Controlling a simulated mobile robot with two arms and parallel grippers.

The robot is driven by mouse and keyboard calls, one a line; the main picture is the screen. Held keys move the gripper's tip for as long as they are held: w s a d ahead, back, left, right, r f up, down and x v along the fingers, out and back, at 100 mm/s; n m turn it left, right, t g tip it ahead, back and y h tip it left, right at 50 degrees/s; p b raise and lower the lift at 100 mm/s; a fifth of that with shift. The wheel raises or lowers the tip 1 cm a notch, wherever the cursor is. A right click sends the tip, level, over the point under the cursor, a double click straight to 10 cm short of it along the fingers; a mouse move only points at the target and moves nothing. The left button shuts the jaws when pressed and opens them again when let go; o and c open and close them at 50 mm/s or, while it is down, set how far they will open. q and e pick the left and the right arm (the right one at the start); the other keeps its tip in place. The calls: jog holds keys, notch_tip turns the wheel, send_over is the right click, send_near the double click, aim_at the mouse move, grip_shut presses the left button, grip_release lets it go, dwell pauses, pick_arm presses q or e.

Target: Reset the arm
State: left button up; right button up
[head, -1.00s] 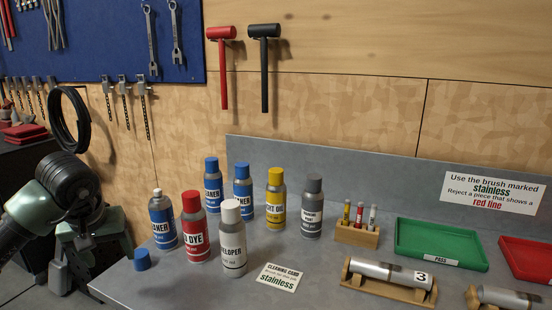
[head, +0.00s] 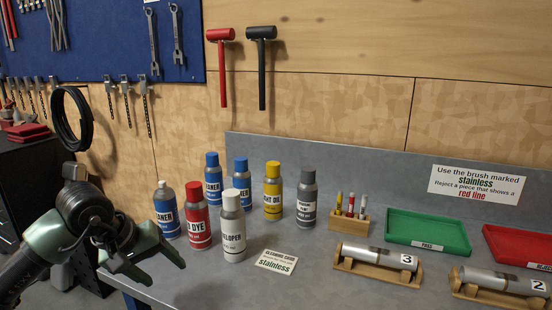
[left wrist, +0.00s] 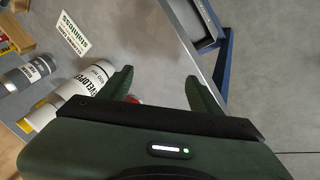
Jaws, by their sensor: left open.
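My left gripper (head: 166,270) is open and empty at the bench's left front edge, in front of the bottles. In the left wrist view its two fingers (left wrist: 158,82) are apart with nothing held between them. The uncapped blue cleaner bottle (head: 166,210) stands upright behind the gripper, its white top bare. The red dye bottle (head: 196,216) and the white-capped developer bottle (head: 232,225) stand to the right of the gripper. The developer bottle also shows left of the fingers in the left wrist view (left wrist: 80,85). The loose blue cap does not show in the head view now. My right gripper is out of view.
Several more bottles stand behind, including a yellow oil bottle (head: 272,192) and a grey one (head: 307,200). A cleaning card (head: 276,261), brush rack (head: 348,222), green tray (head: 427,247), red tray (head: 520,262) and cylinders on cradles (head: 376,258) lie to the right.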

pick_arm(q)
jog(key=s+d+n+h, duration=0.25)
jog(key=d+h, duration=0.35)
jog(key=d, duration=0.7)
jog(key=s+d+r+n+t+h, duration=0.2)
jog(key=s+d+r+n+h, duration=0.3)
jog(key=d+r+n+h, duration=0.45)
jog(key=w+a+n+t+y, duration=0.2)
jog(key=a+n+t+y, duration=0.4)
jog(key=n, duration=0.7)
jog(key=w+a+n+t+y, duration=0.2)
jog(key=a+n+t+y, duration=0.15)
jog(key=n+t, duration=0.65)
jog(key=s+a+f+n+g+y, duration=0.1)
jog(key=a+f+n+g+y, duration=0.2)
jog(key=a+f+n+y, duration=0.5)
jog(key=s+a+f+n+g+y, duration=0.25)
jog(key=f+n, duration=0.45)
jog(key=n, duration=0.4)
jog(key=s+d+f+n+g+h, duration=0.2)
jog(key=s+f+n+g, duration=1.1)
jog(key=s+f, duration=1)
jog(key=s+f+m+g, duration=0.2)
jog(key=s+f, duration=0.1)
jog(key=f, duration=2.3)
jog(key=s+a+f+g, duration=0.1)
jog(key=s+a+f, duration=0.2)
jog(key=s+f, duration=1.1)
jog(key=shift+s+a, duration=0.2)
jog(key=shift+s, duration=0.85)
